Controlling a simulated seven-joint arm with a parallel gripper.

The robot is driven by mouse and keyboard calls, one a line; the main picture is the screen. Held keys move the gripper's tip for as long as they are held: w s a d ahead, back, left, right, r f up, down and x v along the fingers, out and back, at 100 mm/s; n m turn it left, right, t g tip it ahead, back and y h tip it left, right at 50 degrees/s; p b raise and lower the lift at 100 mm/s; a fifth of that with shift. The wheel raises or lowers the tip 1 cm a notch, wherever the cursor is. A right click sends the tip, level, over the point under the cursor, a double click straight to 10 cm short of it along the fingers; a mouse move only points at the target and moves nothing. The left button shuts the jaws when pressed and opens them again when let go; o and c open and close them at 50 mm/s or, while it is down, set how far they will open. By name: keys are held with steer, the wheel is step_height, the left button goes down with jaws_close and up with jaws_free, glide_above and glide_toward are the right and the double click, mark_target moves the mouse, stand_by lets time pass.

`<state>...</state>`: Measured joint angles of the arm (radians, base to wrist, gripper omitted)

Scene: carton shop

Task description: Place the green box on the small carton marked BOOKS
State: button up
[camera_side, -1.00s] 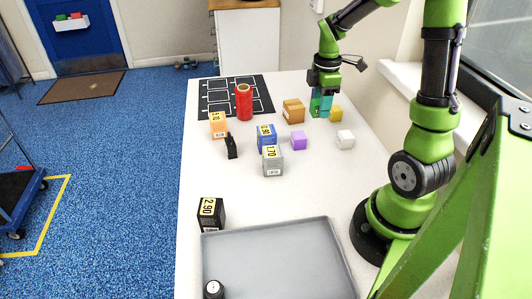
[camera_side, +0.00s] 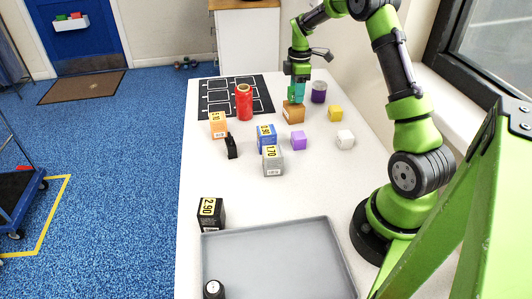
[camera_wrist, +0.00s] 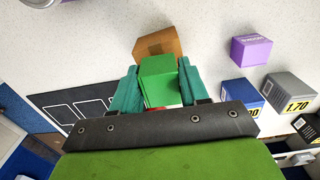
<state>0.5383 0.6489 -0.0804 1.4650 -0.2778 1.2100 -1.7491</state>
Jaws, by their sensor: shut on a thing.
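My gripper (camera_side: 297,91) is shut on the green box (camera_wrist: 160,78), which shows between its teal fingers in the wrist view. In the side view the fingers hide most of the box. The brown carton (camera_side: 293,114) stands on the table right below my gripper; it also shows just beyond the green box in the wrist view (camera_wrist: 157,43). The green box is at or just above the carton's top; I cannot tell whether they touch. The carton has a pale label on its left side, too small to read.
A purple box (camera_side: 298,141), yellow cube (camera_side: 335,113) and white cube (camera_side: 345,139) stand nearby. A red can (camera_side: 244,103) is left of the carton on the black mat (camera_side: 212,102). A dark purple can (camera_side: 319,92) stands behind right. Blue (camera_side: 266,137) and grey (camera_side: 272,161) boxes stand nearer.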

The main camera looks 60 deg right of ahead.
steer(key=shift+f, duration=0.55)
steer(key=shift+f, duration=0.15)
steer(key=o, duration=1)
steer(key=shift+o, duration=0.2)
step_height(320, 180, up, 12)
steer(key=shift+f, duration=0.1)
steer(key=s+a+r+m+t, duration=0.25)
steer(key=a+r, duration=0.35)
steer(key=a, duration=0.4)
steer(key=s+a+m+t+y, duration=0.1)
steer(key=s+a+m, duration=0.4)
steer(key=a, duration=0.5)
steer(key=s+a+m+t+y, duration=0.1)
steer(key=s+a+m+t, duration=0.2)
steer(key=s+a, duration=0.6)
steer(key=shift+s+a+m+t, duration=0.3)
steer(key=shift+a+m, duration=0.55)
steer(key=shift+m, duration=0.4)
